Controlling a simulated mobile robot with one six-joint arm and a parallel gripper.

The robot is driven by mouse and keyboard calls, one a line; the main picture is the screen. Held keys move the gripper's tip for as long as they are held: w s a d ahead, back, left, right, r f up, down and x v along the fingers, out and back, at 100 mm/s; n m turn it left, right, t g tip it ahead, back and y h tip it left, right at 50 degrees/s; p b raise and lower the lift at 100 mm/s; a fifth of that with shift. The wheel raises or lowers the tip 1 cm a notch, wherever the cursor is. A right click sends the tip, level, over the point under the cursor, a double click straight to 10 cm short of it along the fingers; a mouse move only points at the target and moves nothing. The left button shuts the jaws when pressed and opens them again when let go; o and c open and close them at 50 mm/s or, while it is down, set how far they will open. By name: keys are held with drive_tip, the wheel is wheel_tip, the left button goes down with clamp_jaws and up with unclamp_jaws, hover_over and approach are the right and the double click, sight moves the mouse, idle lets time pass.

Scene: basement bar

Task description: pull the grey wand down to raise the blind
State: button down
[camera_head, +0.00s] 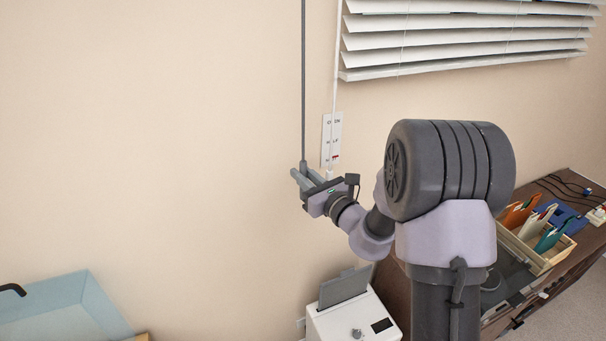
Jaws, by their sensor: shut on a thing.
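The grey wand (303,85) is a thin dark rod that hangs straight down along the wall, left of the blind. Its top runs out of the picture. My gripper (303,176) is shut around the wand's lower end, which is partly hidden by the fingers. The white slatted blind (460,48) is at the upper right, and only its lower slats show. Its lowest visible slat slopes up to the right in the picture. A thin white cord (335,75) hangs between the wand and the blind.
A white label plate (331,140) is on the wall behind the cord. A white machine with a grey tray (352,318) stands below my arm. A wooden counter (560,190) at the right holds a file crate (540,262). A pale blue panel (60,305) is at lower left.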

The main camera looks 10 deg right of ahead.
wheel_tip(320, 180, down, 26)
drive_tip(key=b, duration=1.9)
drive_tip(key=shift+f, duration=0.15)
drive_tip(key=shift+s, duration=0.1)
drive_tip(key=c, duration=1.4)
unclamp_jaws()
drive_tip(key=shift+f, duration=0.1)
drive_tip(key=shift+o, duration=0.2)
drive_tip(key=p+v, duration=0.1)
drive_tip(key=v, duration=1.6)
drive_tip(key=shift+s+d, duration=0.15)
